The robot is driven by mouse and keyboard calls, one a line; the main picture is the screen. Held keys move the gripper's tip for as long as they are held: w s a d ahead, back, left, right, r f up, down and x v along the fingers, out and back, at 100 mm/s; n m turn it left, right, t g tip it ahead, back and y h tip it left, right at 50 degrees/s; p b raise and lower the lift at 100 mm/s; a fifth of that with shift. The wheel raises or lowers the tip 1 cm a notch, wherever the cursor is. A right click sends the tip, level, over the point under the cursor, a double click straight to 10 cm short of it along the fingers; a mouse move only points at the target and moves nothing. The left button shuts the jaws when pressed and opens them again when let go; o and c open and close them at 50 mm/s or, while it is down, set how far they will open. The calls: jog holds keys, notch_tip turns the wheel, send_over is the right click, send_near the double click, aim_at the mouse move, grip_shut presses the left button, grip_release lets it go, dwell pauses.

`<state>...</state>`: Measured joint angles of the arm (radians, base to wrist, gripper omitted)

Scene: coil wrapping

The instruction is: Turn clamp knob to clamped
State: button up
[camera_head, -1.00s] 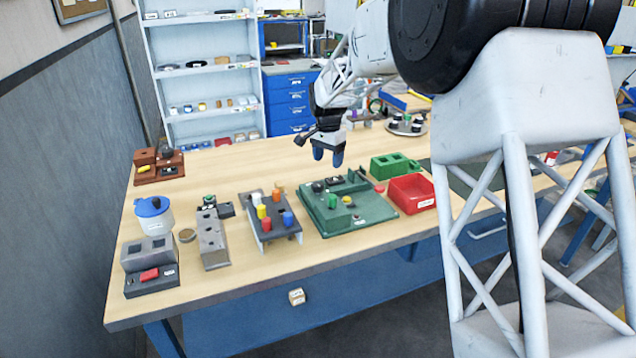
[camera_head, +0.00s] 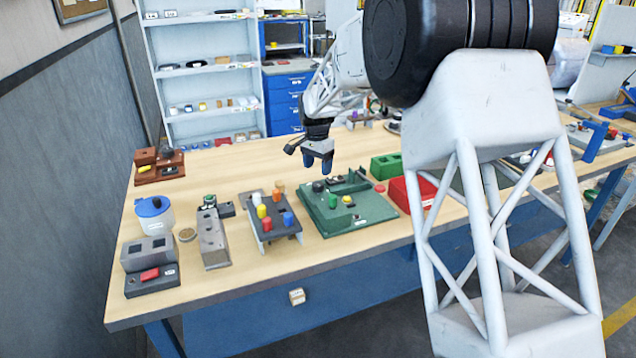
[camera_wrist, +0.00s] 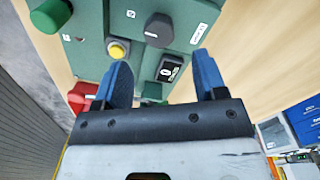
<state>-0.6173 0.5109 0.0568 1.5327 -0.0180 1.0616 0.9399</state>
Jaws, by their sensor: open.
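The green fixture board (camera_head: 365,214) lies on the bench in the head view. A black knob (camera_head: 318,186), a green knob (camera_head: 332,200) and a yellow button (camera_head: 347,199) stand on it. The wrist view also shows the black knob (camera_wrist: 159,30), the yellow button (camera_wrist: 118,50) and part of the green knob (camera_wrist: 50,15) at the top left. Which knob is the clamp knob is not readable. My gripper (camera_head: 318,166) is open and empty above the board's back edge. In the wrist view its blue fingers (camera_wrist: 161,64) are apart, touching no knob.
A grey block (camera_head: 212,240) and a blue-lidded jar (camera_head: 154,214) are farther left.

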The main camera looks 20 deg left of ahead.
aim_at(318, 183)
jog(key=shift+f, duration=3.15)
jog(key=c, duration=0.9)
